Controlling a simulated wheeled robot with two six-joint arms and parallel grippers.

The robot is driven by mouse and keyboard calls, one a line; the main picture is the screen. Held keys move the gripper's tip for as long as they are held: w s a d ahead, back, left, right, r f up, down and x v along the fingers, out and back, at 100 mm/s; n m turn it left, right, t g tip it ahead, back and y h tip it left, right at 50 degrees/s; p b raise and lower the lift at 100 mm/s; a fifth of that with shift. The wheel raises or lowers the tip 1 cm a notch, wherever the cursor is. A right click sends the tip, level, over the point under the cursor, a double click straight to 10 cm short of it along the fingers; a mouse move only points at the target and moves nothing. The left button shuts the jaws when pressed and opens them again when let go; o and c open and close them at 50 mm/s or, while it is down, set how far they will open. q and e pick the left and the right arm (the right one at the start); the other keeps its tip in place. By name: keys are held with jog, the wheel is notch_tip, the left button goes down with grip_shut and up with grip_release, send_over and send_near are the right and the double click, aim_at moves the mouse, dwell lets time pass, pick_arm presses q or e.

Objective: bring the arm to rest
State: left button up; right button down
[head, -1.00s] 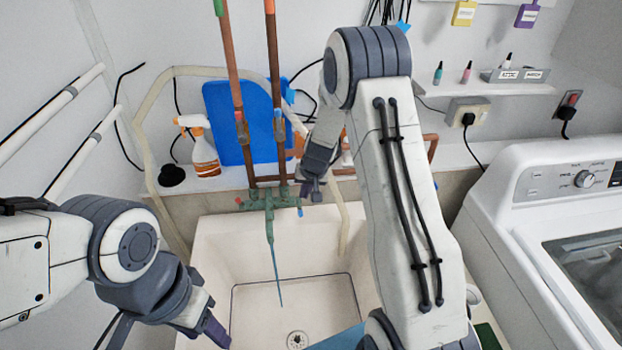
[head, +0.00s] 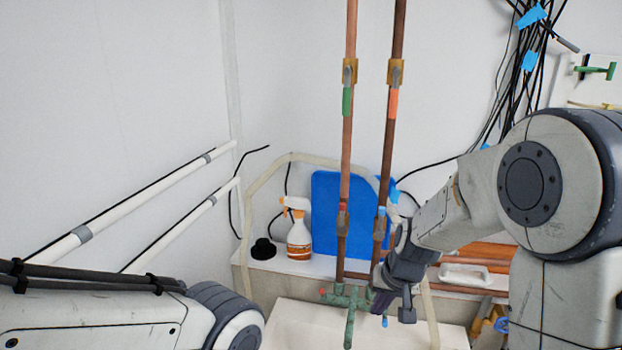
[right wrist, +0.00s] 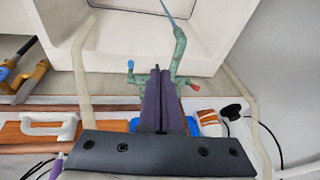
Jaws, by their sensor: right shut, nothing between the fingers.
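My right gripper (head: 380,301) is in front of the copper pipes, just beside the green faucet (head: 349,303) over the back of the sink. In the right wrist view its two dark fingers (right wrist: 162,72) are together with nothing between them. The faucet (right wrist: 181,62) shows behind and around the fingertips there; I cannot tell whether they touch it. My right arm comes in from the right, bent at a large grey joint. My left arm lies low at the left of the head view, and its gripper is out of the picture.
The white sink (head: 300,318) lies below the faucet. A spray bottle (head: 298,230), a black plug (head: 263,249) and a blue board (head: 330,215) stand on the ledge behind. Two copper pipes (head: 347,130) rise at the middle. White pipes (head: 150,205) run along the left wall.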

jog(key=s+a+n+g+b, duration=0.15)
jog(key=s+a+n, duration=0.25)
jog(key=s+a, duration=0.5)
jog(key=s+a+n+g+b, duration=0.2)
jog(key=s+n, duration=0.3)
jog(key=s, duration=1.2)
jog(key=shift+a+n+b, duration=0.3)
jog(key=shift+a, duration=0.25)
jog(key=shift+f, duration=0.1)
